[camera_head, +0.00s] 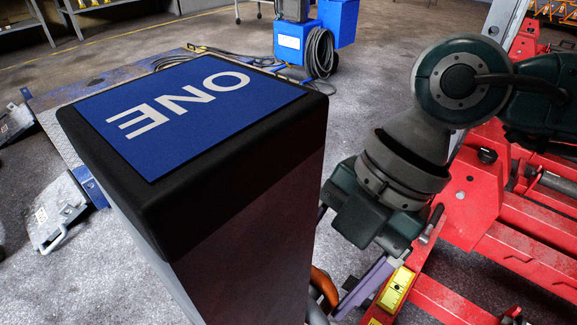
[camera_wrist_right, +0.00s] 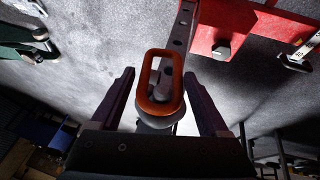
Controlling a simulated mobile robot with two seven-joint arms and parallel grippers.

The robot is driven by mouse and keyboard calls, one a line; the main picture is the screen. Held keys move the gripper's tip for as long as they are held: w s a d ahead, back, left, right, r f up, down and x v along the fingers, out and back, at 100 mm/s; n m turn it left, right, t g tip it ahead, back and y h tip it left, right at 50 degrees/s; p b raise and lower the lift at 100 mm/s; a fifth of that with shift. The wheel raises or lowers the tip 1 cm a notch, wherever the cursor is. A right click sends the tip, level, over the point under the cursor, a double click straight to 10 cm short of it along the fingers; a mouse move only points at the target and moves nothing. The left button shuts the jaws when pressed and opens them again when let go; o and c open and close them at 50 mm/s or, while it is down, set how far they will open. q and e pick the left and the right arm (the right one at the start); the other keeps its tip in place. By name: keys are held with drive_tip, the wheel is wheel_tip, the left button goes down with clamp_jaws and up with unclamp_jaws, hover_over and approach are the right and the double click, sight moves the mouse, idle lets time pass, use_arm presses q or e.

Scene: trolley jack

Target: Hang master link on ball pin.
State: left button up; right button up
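The master link, an orange-brown oblong ring (camera_wrist_right: 141,84), lies between the spread fingers of my right gripper (camera_wrist_right: 160,75) in the right wrist view. Gaps show between the ring and both fingertips. The grey ball pin (camera_wrist_right: 160,90) shows through the ring's opening, with a rounded grey part below it. I cannot tell exactly how the ring bears on the pin. In the head view the link (camera_head: 323,288) is partly hidden at the bottom centre, left of the purplish finger of my right gripper (camera_head: 364,284). My left gripper is not in view.
A red steel frame (camera_head: 485,190) stands close to my right arm, with a yellow spirit level (camera_head: 396,289) near the gripper. In the wrist view a perforated bar (camera_wrist_right: 181,30) and a red plate (camera_wrist_right: 235,30) lie beyond the link. Blue boxes (camera_head: 290,42) stand at the back.

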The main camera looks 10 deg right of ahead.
drive_tip(key=shift+o, duration=1.4)
